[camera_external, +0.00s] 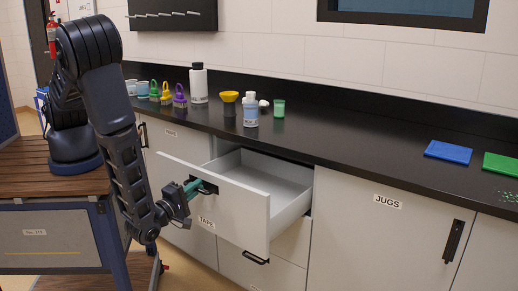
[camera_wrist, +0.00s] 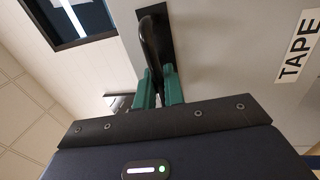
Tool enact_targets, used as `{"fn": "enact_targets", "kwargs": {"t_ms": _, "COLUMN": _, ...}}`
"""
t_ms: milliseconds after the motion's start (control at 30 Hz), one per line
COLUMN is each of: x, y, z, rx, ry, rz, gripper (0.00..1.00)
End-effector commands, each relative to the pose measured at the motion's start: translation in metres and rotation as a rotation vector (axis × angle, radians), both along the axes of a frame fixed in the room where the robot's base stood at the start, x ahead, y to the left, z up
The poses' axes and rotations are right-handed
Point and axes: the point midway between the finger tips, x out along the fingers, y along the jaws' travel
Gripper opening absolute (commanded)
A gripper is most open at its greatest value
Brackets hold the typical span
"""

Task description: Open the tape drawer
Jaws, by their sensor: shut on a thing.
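The tape drawer (camera_external: 230,200) is white, labelled TAPE, and stands pulled well out from the counter front. Its inside shows and looks empty. In the wrist view its front (camera_wrist: 225,50) fills the right side, with the TAPE label (camera_wrist: 299,47) at the right edge. A black handle (camera_wrist: 152,45) is fixed to the front. My gripper (camera_external: 197,187) has green fingers and is shut on this handle; in the wrist view the fingers (camera_wrist: 160,88) sit on both sides of it. In the external view the fingers partly hide the handle.
The black countertop (camera_external: 340,131) carries several bottles and brushes, a blue mat (camera_external: 448,152) and a green mat (camera_external: 501,165). A JUGS cupboard (camera_external: 385,225) is right of the drawer. Another shut drawer (camera_external: 250,268) is below. A wooden-topped cart (camera_external: 35,190) stands at left.

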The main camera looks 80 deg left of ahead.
Motion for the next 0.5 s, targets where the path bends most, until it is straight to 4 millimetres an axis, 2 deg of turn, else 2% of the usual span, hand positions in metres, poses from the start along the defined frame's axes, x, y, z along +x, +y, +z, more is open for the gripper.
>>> {"fn": "enact_targets", "kwargs": {"t_ms": 33, "x": -0.009, "y": -0.010, "z": -0.001, "rx": -0.002, "ry": 0.003, "rz": -0.003, "gripper": 0.00}}
{"fn": "enact_targets", "kwargs": {"t_ms": 200, "x": -0.036, "y": -0.037, "z": -0.001, "rx": -0.002, "ry": 0.002, "rz": -0.003, "gripper": 0.00}}
{"fn": "enact_targets", "kwargs": {"t_ms": 500, "x": -0.064, "y": -0.064, "z": -0.001, "rx": -0.002, "ry": 0.002, "rz": -0.002, "gripper": 0.00}}
